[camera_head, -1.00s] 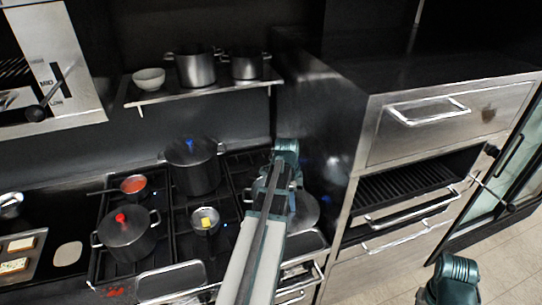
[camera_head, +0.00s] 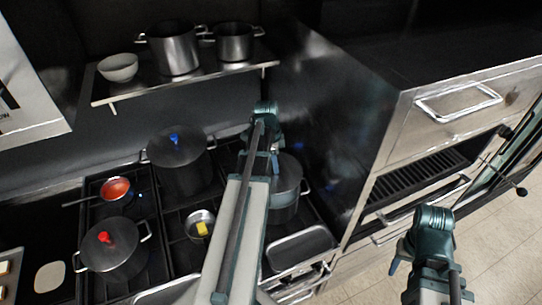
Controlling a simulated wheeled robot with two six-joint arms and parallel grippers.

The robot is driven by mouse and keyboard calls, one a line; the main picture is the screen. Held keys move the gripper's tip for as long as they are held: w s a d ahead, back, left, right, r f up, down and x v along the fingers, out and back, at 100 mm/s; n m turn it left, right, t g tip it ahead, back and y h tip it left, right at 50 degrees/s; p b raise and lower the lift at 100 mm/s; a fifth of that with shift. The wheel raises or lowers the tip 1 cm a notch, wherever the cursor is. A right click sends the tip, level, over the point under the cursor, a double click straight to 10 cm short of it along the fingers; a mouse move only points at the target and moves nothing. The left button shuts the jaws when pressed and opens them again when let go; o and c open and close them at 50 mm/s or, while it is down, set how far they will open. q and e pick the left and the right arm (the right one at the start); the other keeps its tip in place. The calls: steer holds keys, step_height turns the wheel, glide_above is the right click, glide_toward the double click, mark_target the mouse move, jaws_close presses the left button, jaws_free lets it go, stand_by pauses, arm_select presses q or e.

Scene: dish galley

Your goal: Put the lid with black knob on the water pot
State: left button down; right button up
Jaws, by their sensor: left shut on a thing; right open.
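A grey metal pot (camera_head: 286,203) stands at the right of the stove, partly behind my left arm. It looks like the water pot, but its inside does not show. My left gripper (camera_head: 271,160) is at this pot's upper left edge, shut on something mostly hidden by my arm. A round grey top (camera_head: 291,172) shows beside the gripper; I cannot tell whether it is the lid with black knob or part of the pot. No black knob is clearly visible. My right gripper (camera_head: 432,228) is open and empty, over the floor at the lower right.
A blue-knobbed pot (camera_head: 178,172) and a red-knobbed pot (camera_head: 118,262) stand on the stove. A shelf (camera_head: 200,82) holds pots and a bowl. A tall cabinet (camera_head: 320,130) bounds the right.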

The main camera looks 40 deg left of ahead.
arm_select(q)
steer(key=shift+s+d, duration=0.15)
steer(key=shift+d, duration=0.05)
steer(key=shift+f, duration=0.1)
steer(key=shift+f+b, duration=0.5)
steer(key=shift+b, duration=0.15)
step_height(320, 180, down, 6)
steer(key=b, duration=0.6)
steer(key=shift+f+b, duration=0.7)
stand_by(1.6)
stand_by(0.4)
jaws_free()
stand_by(0.3)
steer(key=shift+r, duration=0.15)
